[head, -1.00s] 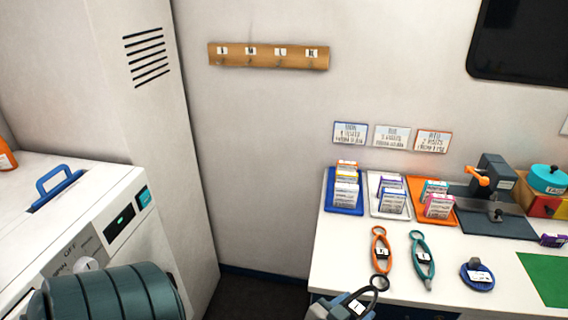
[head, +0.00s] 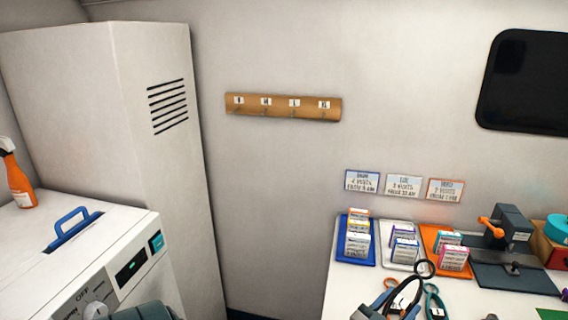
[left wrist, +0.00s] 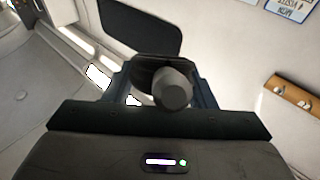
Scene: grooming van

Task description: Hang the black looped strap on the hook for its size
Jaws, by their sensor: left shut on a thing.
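The black looped strap (head: 405,284) is held in my left gripper (head: 391,305) at the bottom of the head view, in front of the worktop. Its loop points up and a white label shows on it; I cannot read its size. The left gripper is shut on it. In the left wrist view the jaws (left wrist: 160,92) show around dark parts, with a grey cylinder in front. The wooden hook rail (head: 283,113) is on the wall, up and left of the strap, with small lettered labels over its hooks. It also shows at the right of the left wrist view (left wrist: 293,95). My right gripper is out of view.
The worktop holds blue (head: 352,252), white (head: 401,267) and orange (head: 433,232) trays with small boxes. Orange (head: 389,282) and teal (head: 438,305) looped straps lie behind the gripper. A tall cabinet (head: 95,90) stands left of the rail. The wall below the rail is clear.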

